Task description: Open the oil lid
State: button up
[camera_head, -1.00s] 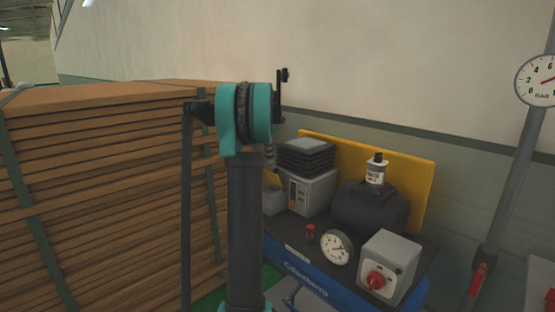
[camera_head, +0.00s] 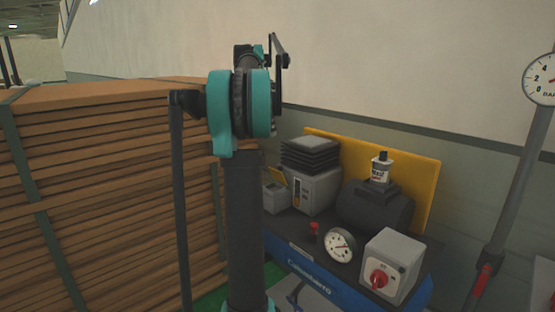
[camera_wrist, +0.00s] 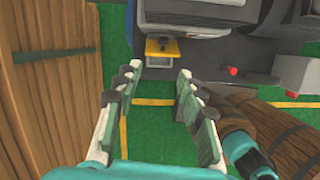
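A small grey box (camera_head: 275,197) with a yellow lid (camera_head: 278,177) stands at the left end of the dark-topped machine. The lid looks tilted up in the head view. In the wrist view the yellow lid (camera_wrist: 162,46) lies above the box's pale front (camera_wrist: 158,61). My gripper (camera_wrist: 160,72) is open and empty, its two fingers pointing toward the box, apart from it. No label marks which one is the oil lid. My gripper is hidden in the head view.
A tall stack of brown boards (camera_head: 110,190) stands close on the left. The machine (camera_head: 300,247) also bears a red knob (camera_head: 314,230), a round gauge (camera_head: 340,245) and a grey switch box (camera_head: 395,262). A wooden barrel (camera_wrist: 255,130) is near my gripper's right side. Green floor lies between.

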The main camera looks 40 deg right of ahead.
jog(key=s+a+n+h, duration=0.1)
jog(key=a, duration=0.1)
send_near(280, 174)
jog(key=shift+n+t+h, duration=0.3)
jog(key=shift+t+h, duration=0.1)
jog(key=w+d+f, duration=0.1)
jog(key=d+f, duration=0.1)
jog(key=w+d+f, duration=0.1)
jog(key=f, duration=0.1)
jog(key=w+d+f, duration=0.1)
jog(key=d+f, duration=0.1)
jog(key=f, duration=0.1)
jog(key=shift+d, duration=0.3)
grip_shut()
